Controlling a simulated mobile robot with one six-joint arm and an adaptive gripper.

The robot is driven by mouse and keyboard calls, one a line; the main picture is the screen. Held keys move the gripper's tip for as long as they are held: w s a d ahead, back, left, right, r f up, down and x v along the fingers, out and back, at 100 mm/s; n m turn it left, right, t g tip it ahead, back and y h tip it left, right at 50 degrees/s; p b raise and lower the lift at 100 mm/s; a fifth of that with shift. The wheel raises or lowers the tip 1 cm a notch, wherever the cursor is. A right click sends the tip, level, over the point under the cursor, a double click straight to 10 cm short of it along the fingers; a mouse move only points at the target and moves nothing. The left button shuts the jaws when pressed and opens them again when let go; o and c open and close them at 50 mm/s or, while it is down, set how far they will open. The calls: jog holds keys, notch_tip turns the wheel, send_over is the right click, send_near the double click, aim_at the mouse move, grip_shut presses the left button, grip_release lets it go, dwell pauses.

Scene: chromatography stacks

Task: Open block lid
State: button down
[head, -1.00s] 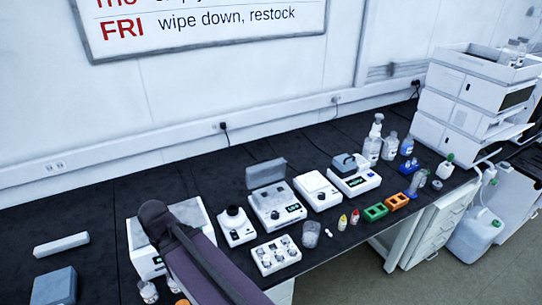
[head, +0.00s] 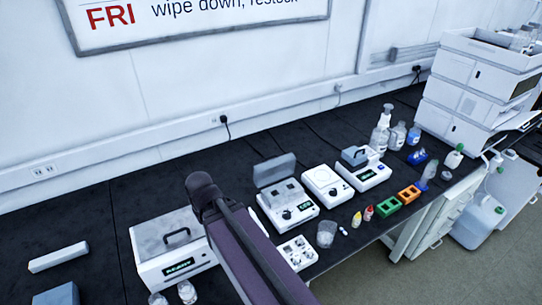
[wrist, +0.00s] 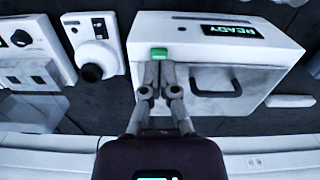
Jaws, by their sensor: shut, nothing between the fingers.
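A white block unit with a green READY display (head: 178,267) stands at the left of the bench in the head view. Its grey lid (head: 150,240) lies flat and closed on top, with a dark handle on it. In the wrist view, seen upside down, the unit (wrist: 270,60) fills the upper right, with the dark handle (wrist: 216,91) beside my gripper. My gripper (wrist: 160,60) is shut and empty over the unit's left end, apart from the handle. A small green patch shows at the fingertips; I cannot tell contact. My arm hides the gripper in the head view.
Small vials (head: 187,292) stand in front of the unit. The wall runs close behind the bench.

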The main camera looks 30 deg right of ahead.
aim_at(270, 157)
jog(key=shift+d, duration=0.25)
jog(key=w+d+r+m+t+y, duration=0.1)
jog(key=w+d+m+t, duration=0.1)
jog(key=w+d+m, duration=0.55)
jog(key=w+d+r+m+t, duration=0.1)
jog(key=w+d+m+t, duration=0.3)
jog(key=d, duration=0.7)
jog(key=w+d+r+m+t, duration=0.1)
jog(key=d+r+m, duration=0.1)
jog(key=d, duration=0.7)
jog(key=w+d+r+m+t+h+p, duration=0.1)
jog(key=d+m, duration=0.4)
jog(key=d, duration=0.5)
jog(key=shift+w+r+h, duration=0.3)
jog(key=shift+w+r, duration=0.1)
jog(key=shift+w, duration=0.3)
jog(key=shift+w+d+f, duration=0.1)
jog(key=shift+f, duration=0.1)
jog(key=b+x, duration=1)
jog(key=x, duration=0.3)
jog(key=shift+w+f, duration=0.2)
jog(key=shift+w, duration=0.05)
jog(key=shift+d, duration=0.1)
